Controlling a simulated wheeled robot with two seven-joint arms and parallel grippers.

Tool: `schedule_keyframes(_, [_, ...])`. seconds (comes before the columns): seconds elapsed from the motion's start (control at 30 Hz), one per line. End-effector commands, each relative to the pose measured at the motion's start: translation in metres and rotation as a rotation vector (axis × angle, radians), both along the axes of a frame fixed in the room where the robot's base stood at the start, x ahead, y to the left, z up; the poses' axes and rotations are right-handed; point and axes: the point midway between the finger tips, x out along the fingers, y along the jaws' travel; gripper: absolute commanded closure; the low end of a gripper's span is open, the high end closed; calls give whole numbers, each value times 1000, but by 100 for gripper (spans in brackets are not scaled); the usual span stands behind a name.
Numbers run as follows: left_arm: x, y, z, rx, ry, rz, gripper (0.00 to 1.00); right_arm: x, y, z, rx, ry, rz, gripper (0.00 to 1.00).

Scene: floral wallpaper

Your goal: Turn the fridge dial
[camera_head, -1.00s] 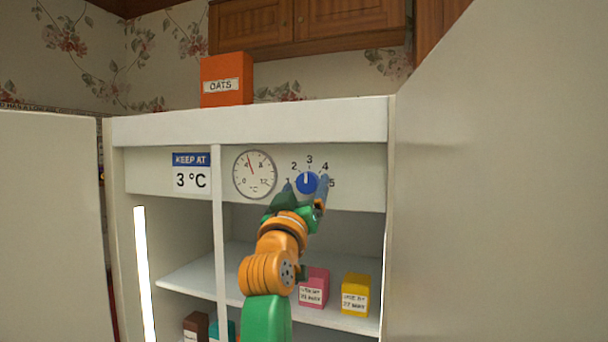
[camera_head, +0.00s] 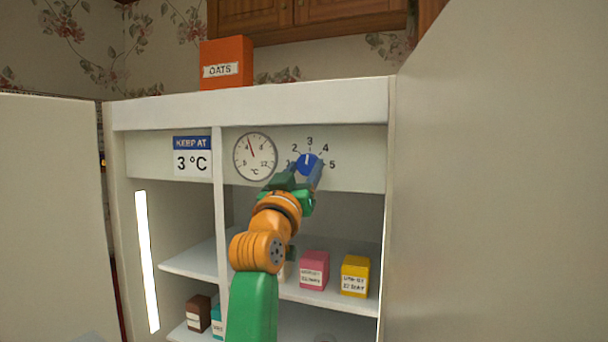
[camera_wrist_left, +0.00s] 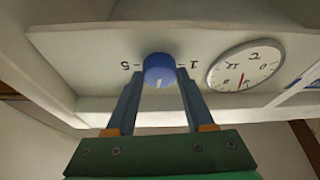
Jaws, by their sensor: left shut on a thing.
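The blue fridge dial (camera_head: 307,163) is on the white panel at the top of the fridge, among the numbers 1 to 5. Its white mark points up, close to the 3. My left gripper (camera_head: 305,172) is shut on the dial; in the left wrist view its two fingers hold the dial (camera_wrist_left: 159,70) from both sides. The round thermometer (camera_head: 255,157) is left of the dial, its red needle tilted a little left of upright, near the 4. The sign (camera_head: 192,157) reads "KEEP AT 3 °C". My right gripper is not in view.
Open fridge doors stand at the left (camera_head: 50,210) and right (camera_head: 490,190). A pink box (camera_head: 314,270) and a yellow box (camera_head: 355,276) stand on the shelf below. An orange oats box (camera_head: 226,62) stands on top.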

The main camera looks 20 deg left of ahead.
Motion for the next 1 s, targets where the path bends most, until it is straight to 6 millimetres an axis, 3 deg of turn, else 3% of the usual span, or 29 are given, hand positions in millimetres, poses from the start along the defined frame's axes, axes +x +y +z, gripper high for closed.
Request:
schedule_keyframes(0.2, [0, 3, 0, 185, -7, 5, 100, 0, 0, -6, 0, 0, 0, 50])
schedule_keyframes(0.6, [0, 5, 2, 481, -14, 3, 100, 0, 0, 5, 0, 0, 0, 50])
schedule_keyframes(1.0, [0, 5, 2, 616, -21, 1, 100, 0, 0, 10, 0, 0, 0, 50])
